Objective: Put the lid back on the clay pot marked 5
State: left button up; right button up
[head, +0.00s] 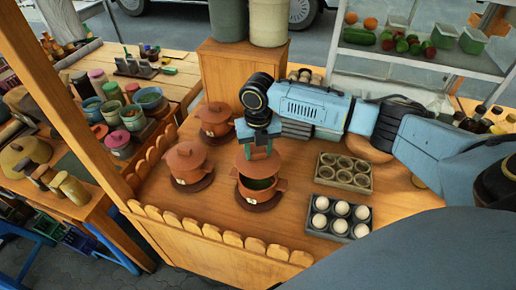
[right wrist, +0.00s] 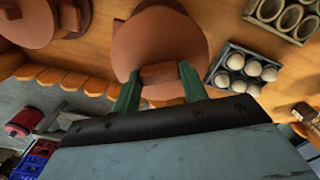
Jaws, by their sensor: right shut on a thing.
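A clay lid (head: 258,167) is held by its knob in my right gripper (head: 260,152), just above an open clay pot (head: 260,188). I cannot tell whether the lid touches the rim at the back. In the right wrist view the gripper's green fingers (right wrist: 158,85) close on the lid's block-shaped knob (right wrist: 160,73), and the round lid (right wrist: 160,40) hides most of the pot. I can read no number on the pot. My left gripper is not in view.
Two lidded clay pots stand nearby, one to the left (head: 188,165) and one behind (head: 215,118). An egg tray (head: 340,218) and a tray of empty cups (head: 344,173) lie to the right. A scalloped edging (head: 220,236) runs along the counter's front.

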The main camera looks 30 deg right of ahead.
notch_tip(320, 180, down, 3)
jog(key=b, duration=0.3)
jog(key=shift+f, duration=0.15)
jog(key=shift+f+b, duration=0.55)
jog(key=shift+f, duration=0.5)
jog(key=shift+p, duration=0.75)
jog(key=shift+f+p, duration=0.15)
jog(key=shift+p, duration=0.45)
dwell(1.4)
jog(key=o, duration=1.6)
